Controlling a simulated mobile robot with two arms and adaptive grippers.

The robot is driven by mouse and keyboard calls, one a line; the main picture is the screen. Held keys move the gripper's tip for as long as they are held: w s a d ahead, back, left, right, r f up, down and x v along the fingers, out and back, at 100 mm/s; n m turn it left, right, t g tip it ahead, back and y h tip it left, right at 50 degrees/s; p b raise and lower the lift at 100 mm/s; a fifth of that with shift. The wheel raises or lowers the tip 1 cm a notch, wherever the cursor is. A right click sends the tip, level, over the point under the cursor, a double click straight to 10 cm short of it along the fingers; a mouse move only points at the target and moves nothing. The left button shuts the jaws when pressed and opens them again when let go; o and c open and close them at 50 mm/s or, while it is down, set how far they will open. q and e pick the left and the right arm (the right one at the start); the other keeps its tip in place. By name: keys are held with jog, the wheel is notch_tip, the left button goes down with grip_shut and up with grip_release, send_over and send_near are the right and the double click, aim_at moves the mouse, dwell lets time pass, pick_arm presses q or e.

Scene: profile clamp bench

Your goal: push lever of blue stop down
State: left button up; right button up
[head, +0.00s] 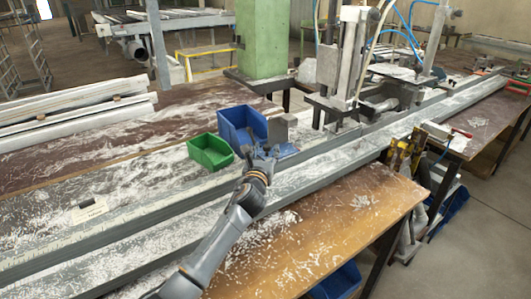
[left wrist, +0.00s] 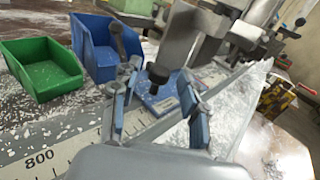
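The blue stop (head: 287,151) sits on the long grey profile rail, with a grey block standing on it. In the left wrist view its blue base (left wrist: 160,96) shows between and beyond my fingers. My right gripper is not in view.
A blue bin (head: 242,127) and a green bin (head: 210,151) stand left of the stop. A grey clamp machine (head: 340,70) stands behind it to the right. White chips cover the rails and bench.

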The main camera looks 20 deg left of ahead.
pick_arm(q)
grip_shut()
jog(key=shift+w+r+p, duration=0.1)
jog(key=shift+p, duration=0.3)
jog(key=shift+o, duration=0.7)
grip_release()
jog(key=shift+d, duration=0.1)
jog(key=s, duration=0.5)
jog(key=s+d, duration=0.1)
jog(key=s, duration=0.1)
jog(key=shift+s, duration=0.2)
